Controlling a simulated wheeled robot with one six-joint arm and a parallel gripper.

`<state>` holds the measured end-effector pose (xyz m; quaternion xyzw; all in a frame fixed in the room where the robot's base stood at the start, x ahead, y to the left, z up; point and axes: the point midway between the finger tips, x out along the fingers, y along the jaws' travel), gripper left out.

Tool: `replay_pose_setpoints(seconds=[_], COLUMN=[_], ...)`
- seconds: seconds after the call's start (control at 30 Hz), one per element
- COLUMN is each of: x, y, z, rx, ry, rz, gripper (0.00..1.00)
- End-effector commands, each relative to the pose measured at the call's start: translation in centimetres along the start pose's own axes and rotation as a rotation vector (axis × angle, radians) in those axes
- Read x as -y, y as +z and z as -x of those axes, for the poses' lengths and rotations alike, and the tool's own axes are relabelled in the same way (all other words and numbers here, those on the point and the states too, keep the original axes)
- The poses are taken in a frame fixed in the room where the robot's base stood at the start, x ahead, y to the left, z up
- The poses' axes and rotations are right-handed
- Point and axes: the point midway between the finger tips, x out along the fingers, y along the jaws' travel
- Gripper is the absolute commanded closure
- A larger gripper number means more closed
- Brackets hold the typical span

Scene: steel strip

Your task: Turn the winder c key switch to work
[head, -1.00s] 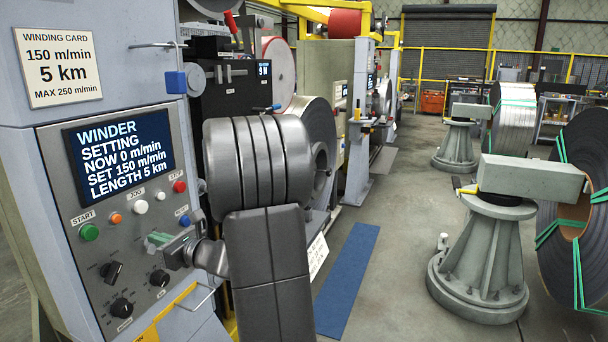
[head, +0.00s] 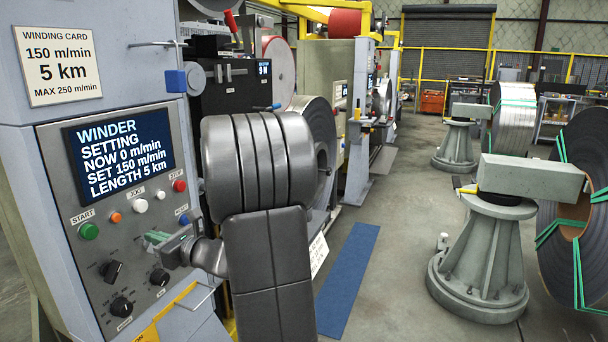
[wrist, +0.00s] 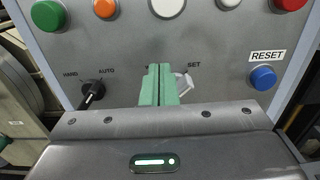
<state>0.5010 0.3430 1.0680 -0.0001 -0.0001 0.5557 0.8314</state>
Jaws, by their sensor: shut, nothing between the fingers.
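The key switch (wrist: 186,85) shows in the wrist view as a pale metal key bow, just right of my fingertips and below the SET label (wrist: 194,65). The key leans toward the SET side. My gripper (wrist: 160,82) is shut and empty, its green fingers together in front of the panel. The fingers cover part of the switch and the label left of it, and I cannot tell if they touch the key. In the head view my gripper (head: 154,239) is at the panel (head: 65,215), hiding the key. The screen (head: 119,156) reads WINDER SETTING, NOW 0 m/min.
A black HAND/AUTO knob (wrist: 92,92) is left of the fingers, and a blue RESET button (wrist: 263,78) is to the right. A green START button (head: 89,231) and other buttons line the panel above. Black knobs (head: 122,307) sit below.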

Motion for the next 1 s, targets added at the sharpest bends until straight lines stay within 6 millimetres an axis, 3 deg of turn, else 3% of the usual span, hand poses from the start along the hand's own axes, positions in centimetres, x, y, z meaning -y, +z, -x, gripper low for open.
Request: replay_pose_setpoints(seconds=[0.5,1.0], x=[0.1,0.2], y=[-0.1,0.0], z=[5.5,6.0], rx=[0.0,0.0], ry=[-0.002,-0.001], rz=[0.0,0.068], gripper=[1.0,1.0])
